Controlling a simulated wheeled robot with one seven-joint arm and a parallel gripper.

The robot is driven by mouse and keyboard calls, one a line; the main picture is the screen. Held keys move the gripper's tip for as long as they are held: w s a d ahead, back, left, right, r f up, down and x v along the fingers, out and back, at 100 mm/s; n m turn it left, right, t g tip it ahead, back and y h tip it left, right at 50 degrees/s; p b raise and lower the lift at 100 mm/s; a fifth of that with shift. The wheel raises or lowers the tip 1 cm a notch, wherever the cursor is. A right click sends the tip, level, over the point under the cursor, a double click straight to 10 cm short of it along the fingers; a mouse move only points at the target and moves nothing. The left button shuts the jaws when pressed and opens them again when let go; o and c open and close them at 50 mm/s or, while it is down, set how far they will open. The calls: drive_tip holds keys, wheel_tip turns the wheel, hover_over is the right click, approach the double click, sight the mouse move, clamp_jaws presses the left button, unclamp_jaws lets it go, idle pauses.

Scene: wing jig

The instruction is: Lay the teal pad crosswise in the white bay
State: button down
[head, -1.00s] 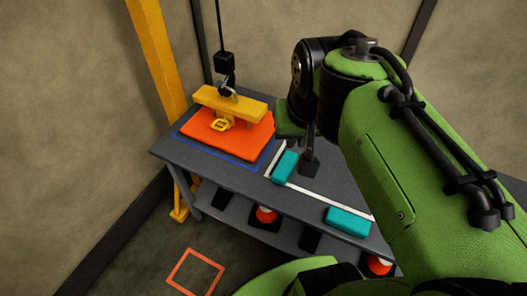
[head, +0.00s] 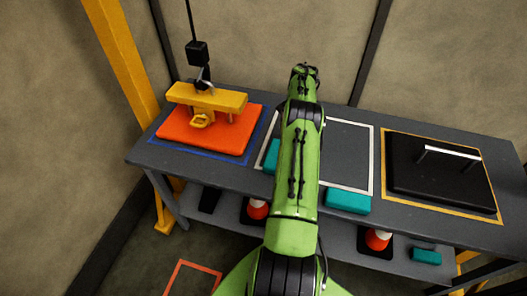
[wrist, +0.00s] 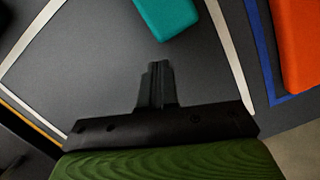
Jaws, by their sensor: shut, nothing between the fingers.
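The white bay is a white outline (head: 373,150) on the grey table, partly hidden by my arm. One teal pad (head: 271,156) lies inside its left end, partly behind my arm. It also shows at the top of the wrist view (wrist: 167,14), cut off by the frame, flat and apart from my fingers. A second teal pad (head: 348,201) lies at the table's front edge, just outside the bay's front line. My gripper (wrist: 158,68) is shut and empty over the bay floor in the wrist view. My arm hides it in the head view.
Left of the bay, an orange slab (head: 205,133) with a yellow lifting bar (head: 207,97) hanging on a cable lies in a blue outline. Right of it, a black slab with a handle (head: 432,172) fills a yellow outline. Cones and another teal block (head: 426,256) are on the lower shelf.

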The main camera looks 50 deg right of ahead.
sight(273, 158)
drive_tip(key=a+b, duration=0.3)
drive_tip(key=a, duration=0.9)
drive_tip(key=shift+s, duration=0.2)
drive_tip(key=shift+f+b, duration=0.4)
drive_tip(key=shift+f, duration=0.1)
drive_tip(key=shift+s+f, duration=0.1)
drive_tip(key=shift+f, duration=0.1)
